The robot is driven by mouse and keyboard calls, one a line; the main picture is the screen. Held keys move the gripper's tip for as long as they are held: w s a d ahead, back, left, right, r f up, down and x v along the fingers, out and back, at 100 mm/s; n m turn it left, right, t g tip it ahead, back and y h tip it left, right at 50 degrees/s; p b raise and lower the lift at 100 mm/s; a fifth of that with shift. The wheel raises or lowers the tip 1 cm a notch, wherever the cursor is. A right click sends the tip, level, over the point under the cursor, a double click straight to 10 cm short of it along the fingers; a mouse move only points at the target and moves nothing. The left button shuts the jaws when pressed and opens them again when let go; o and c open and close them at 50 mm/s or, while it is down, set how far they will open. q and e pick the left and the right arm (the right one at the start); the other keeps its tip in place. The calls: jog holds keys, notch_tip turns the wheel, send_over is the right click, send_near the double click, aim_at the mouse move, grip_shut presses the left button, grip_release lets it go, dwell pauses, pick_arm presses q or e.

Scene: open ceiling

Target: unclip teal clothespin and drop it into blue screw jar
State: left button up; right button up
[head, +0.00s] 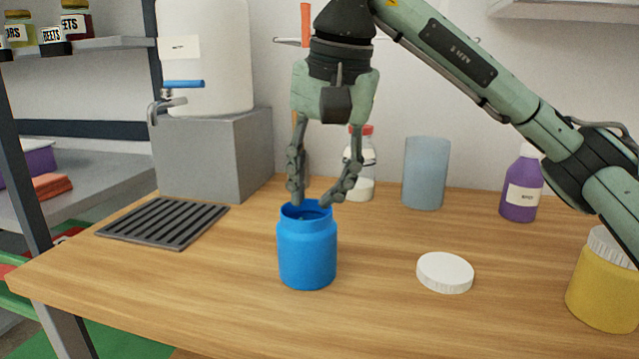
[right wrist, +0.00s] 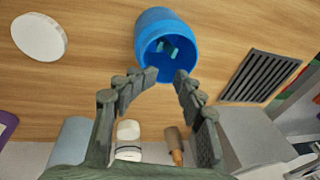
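The blue screw jar (head: 307,252) stands upright and without a lid on the wooden table. It also shows in the right wrist view (right wrist: 160,24), where I see into its mouth. The teal clothespin (right wrist: 168,48) lies inside the jar; the rim and shade hide part of it. My right gripper (head: 312,200) points down at the jar's mouth, its fingers spread apart with nothing between them. In the right wrist view its fingertips (right wrist: 166,76) are beside the near rim; I cannot tell whether they touch it. My left gripper is not in view.
A white lid (head: 445,272) lies right of the jar. A yellow jar (head: 606,290), a purple bottle (head: 521,188), a grey-blue cylinder (head: 426,173) and a red-capped bottle (head: 359,188) stand around. A dark slatted rack (head: 163,223) lies left. The front table is clear.

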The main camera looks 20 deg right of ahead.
jog(key=shift+r, duration=0.1)
jog(key=v, duration=1.2)
jog(key=shift+s, duration=0.1)
dwell(0.3)
